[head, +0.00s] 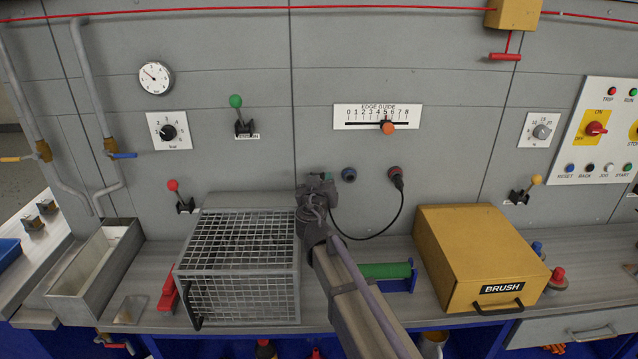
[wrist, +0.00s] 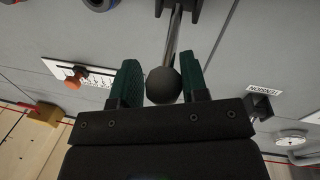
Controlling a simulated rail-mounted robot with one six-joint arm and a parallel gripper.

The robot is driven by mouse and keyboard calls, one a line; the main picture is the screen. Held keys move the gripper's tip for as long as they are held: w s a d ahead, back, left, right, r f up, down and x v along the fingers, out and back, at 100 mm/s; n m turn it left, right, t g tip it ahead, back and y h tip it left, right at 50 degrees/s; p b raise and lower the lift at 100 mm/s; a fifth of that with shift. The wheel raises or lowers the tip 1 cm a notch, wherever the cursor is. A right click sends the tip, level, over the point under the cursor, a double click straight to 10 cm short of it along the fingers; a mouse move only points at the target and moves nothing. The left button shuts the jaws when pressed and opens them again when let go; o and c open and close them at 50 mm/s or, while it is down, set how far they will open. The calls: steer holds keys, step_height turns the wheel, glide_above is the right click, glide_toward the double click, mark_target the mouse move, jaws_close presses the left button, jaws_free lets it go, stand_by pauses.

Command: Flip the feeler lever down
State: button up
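In the wrist view, a lever with a round black knob (wrist: 164,86) on a shiny metal rod runs up to a dark base at the top edge. I take it to be the feeler lever, though no label on it shows. My gripper (wrist: 162,80) has its two green fingers on either side of the knob, with almost no gap. It looks shut on the knob. In the head view my gripper (head: 316,188) is against the wall panel, just left of the blue socket. There the lever is hidden behind it.
The edge guide scale (head: 377,117) is above right of my gripper. A green-knobbed lever (head: 238,115) stands above left. A wire cage (head: 240,265) and a yellow brush box (head: 475,260) flank my arm. A plugged black cable (head: 398,190) hangs to the right.

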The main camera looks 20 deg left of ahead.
steer(key=o, duration=0.3)
steer(key=v, duration=1.1)
steer(key=shift+w, duration=0.1)
